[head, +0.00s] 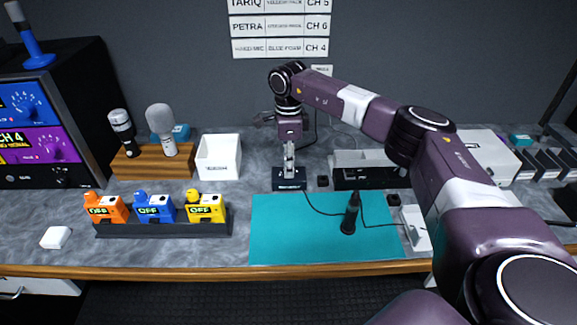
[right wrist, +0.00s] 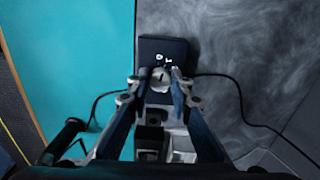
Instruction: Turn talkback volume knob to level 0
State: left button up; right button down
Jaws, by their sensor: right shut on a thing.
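A small dark talkback box (head: 289,184) stands on the grey counter just behind the teal mat. It also shows in the right wrist view (right wrist: 163,46), with small white marks on its top. My right gripper (head: 289,160) reaches down onto it from above. In the right wrist view its fingertips (right wrist: 161,80) are closed on both sides of a small pale knob (right wrist: 159,75) on the box. The knob is mostly hidden between the fingers, and its level cannot be read. My left gripper is in neither view.
A teal mat (head: 275,235) holds an upright dark handheld device (head: 351,213) with a cable. Left are a white bin (head: 218,157), microphones on a wooden stand (head: 140,164), and orange, blue and yellow packs marked OFF (head: 206,209). A dark rack (head: 80,95) stands at far left.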

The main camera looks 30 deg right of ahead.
jog(key=shift+w+r+n, duration=0.1)
jog(key=shift+n, duration=0.8)
jog(key=c, duration=1.7)
grip_release()
jog(key=shift+c, duration=0.2)
notch_tip(320, 180, up, 12)
